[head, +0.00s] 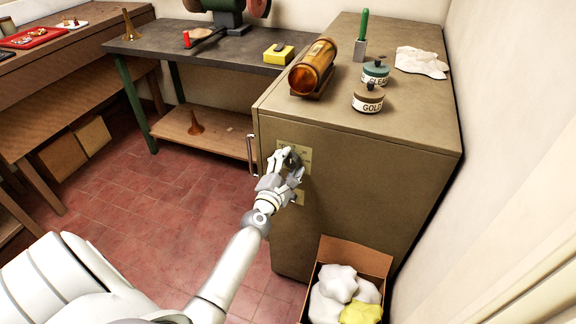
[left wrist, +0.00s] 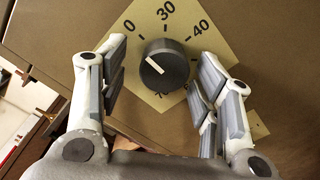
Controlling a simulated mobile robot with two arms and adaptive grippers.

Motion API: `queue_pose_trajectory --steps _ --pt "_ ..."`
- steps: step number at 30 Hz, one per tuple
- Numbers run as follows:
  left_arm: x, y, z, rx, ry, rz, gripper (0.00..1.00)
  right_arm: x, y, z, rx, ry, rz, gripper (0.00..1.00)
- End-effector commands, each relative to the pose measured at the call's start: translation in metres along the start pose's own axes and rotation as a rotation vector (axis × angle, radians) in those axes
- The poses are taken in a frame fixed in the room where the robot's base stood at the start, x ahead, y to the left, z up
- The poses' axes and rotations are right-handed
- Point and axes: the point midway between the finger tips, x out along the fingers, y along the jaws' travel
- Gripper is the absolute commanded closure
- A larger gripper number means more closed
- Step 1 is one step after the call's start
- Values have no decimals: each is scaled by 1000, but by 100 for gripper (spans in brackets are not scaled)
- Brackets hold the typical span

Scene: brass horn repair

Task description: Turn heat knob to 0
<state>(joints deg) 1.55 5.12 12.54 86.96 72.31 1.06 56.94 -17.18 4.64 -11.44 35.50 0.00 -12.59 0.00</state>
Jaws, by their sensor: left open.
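The heat knob (left wrist: 166,66) is a dark grey round knob with a white pointer line, on a cream dial plate (left wrist: 178,14) marked 0, 30 and 40; a lower mark is mostly hidden. The pointer is tilted up and left, toward the 0 side; I cannot tell if it is exactly on 0. The knob (head: 293,160) also shows on the front of the tan cabinet (head: 330,190) in the head view. My left gripper (head: 285,170) is open at the dial. In the left wrist view its fingers (left wrist: 165,80) are on both sides of the knob, apart from it.
A vertical handle (head: 252,155) is on the cabinet front, left of the dial. A brown cylinder (head: 313,67), labelled jars (head: 368,98) and a white cloth (head: 421,62) are on the cabinet top. An open box of rags (head: 345,290) is on the floor at right.

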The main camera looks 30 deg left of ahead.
Motion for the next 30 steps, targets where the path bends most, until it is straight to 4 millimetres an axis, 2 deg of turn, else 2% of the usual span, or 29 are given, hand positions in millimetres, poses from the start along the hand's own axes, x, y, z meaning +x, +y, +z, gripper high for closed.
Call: queue_pose_trajectory --steps 5,15,21,25,30 --pt "-10 -1 1 -2 -1 -1 42 0 -1 0 0 0 -1 43" --pt "-73 0 -2 1 1 -2 42 0 -1 0 0 0 -1 43" --pt "-104 1 -2 2 0 -1 42 0 -1 0 0 0 -1 43" --pt "-116 1 -3 0 1 1 42 0 -1 0 0 0 -1 43" --pt "-122 2 -2 -1 1 3 42 0 -1 0 0 0 -1 43"
